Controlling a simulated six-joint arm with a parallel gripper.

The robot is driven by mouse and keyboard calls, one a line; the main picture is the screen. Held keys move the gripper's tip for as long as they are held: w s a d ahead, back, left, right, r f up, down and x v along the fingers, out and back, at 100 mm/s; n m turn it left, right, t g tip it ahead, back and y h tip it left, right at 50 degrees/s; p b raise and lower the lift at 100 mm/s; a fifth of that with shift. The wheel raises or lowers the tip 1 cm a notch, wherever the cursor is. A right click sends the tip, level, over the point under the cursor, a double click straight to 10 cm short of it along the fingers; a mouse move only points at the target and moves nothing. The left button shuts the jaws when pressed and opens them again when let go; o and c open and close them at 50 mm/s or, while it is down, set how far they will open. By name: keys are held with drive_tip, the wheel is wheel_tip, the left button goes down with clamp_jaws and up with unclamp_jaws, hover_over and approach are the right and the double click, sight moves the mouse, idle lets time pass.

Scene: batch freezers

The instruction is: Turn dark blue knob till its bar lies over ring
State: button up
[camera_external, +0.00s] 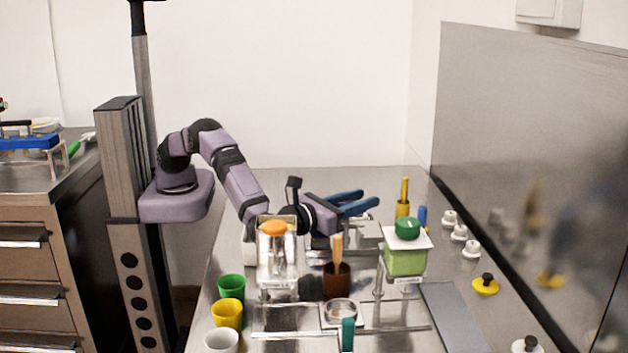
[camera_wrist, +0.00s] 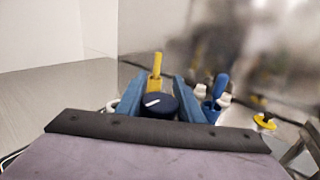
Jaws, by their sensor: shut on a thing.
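The dark blue knob (camera_wrist: 160,105) shows in the wrist view as a round dark cap with a white bar on top. The bar lies slanted, nearly sideways in that picture. My gripper (camera_wrist: 163,98) has its two blue fingers on either side of the knob and is shut on it. In the external view my gripper (camera_external: 362,202) reaches right at the back of the steel table, and the knob is hidden there. A pale curved edge (camera_wrist: 112,106) shows left of the knob; I cannot tell whether it is the ring.
A yellow upright handle (camera_wrist: 157,66) stands just beyond the knob, also in the external view (camera_external: 403,198). A blue handle (camera_wrist: 219,88) stands to the right. A green-knobbed box (camera_external: 405,258) and an orange-topped box (camera_external: 275,255) stand nearer the camera, with cups (camera_external: 228,314) at left.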

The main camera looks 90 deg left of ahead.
drive_tip(key=shift+s+a+n+g+y, duration=0.15)
drive_tip(key=shift+n+g+y, duration=0.35)
drive_tip(key=shift+n+y, duration=0.15)
drive_tip(key=o, duration=1.1)
drive_tip(key=shift+c, duration=0.2)
drive_tip(key=shift+r, duration=0.1)
wheel_tip(320, 180, up, 10)
